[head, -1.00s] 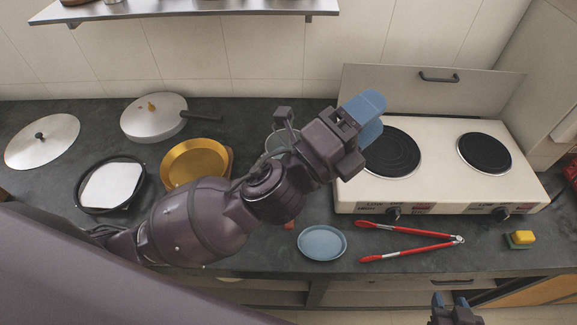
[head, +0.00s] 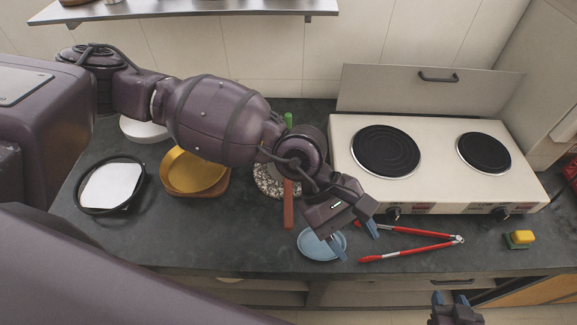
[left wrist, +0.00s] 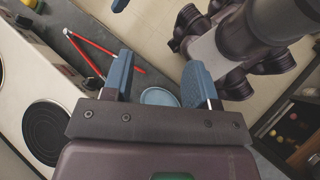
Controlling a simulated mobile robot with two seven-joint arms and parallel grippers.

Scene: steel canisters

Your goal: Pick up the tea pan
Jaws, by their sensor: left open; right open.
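A speckled pan (head: 268,182), which looks like the tea pan, sits on the dark counter left of the stove. Its brown handle (head: 288,205) points toward the front edge. My left arm hides much of the pan. My left gripper (head: 357,245) is open and empty, to the right of and in front of the pan, over the area of the blue plate. The left wrist view shows its two blue fingers (left wrist: 160,82) spread, with the blue plate between them. My right gripper (head: 453,299) is open and empty, low at the bottom edge.
A blue plate (head: 313,244) and red tongs (head: 410,253) lie along the front. A yellow pan (head: 186,178) and a black-rimmed pan (head: 111,185) stand left. A shelf (head: 200,13) hangs above.

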